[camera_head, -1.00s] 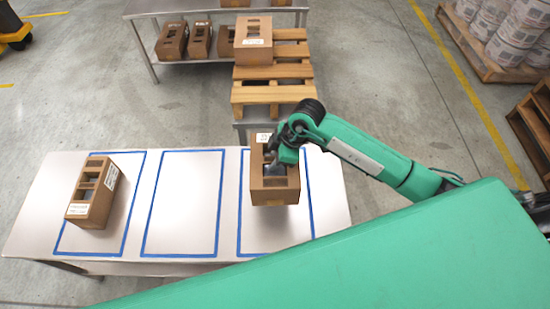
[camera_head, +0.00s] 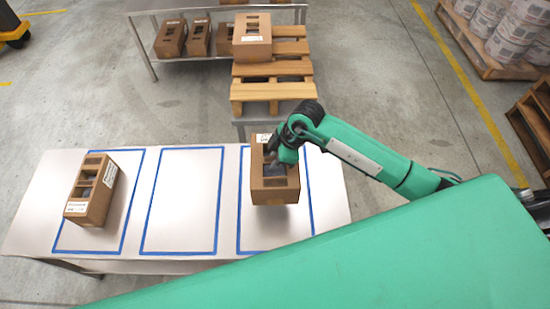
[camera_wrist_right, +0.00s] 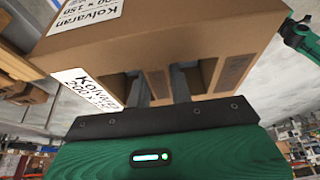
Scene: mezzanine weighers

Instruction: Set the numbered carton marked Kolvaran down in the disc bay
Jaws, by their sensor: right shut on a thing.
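My right gripper (camera_head: 280,163) is shut on a brown carton (camera_head: 274,196), gripping it at the openings in its top. In the right wrist view the carton (camera_wrist_right: 190,35) bears white labels reading Kolvaran, and the dark fingers (camera_wrist_right: 180,88) go into its openings. The carton is upright over the right-hand blue-outlined bay (camera_head: 245,237) of the pale table. I cannot tell whether its underside touches the table. No disc mark shows in any bay. My left gripper is not in view.
Another brown carton (camera_head: 90,192) stands in the left bay (camera_head: 122,235). The middle bay (camera_head: 182,200) is empty. Behind, a carton (camera_head: 252,42) sits on a wooden pallet (camera_head: 272,92), and several cartons stand on a back table (camera_head: 148,45).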

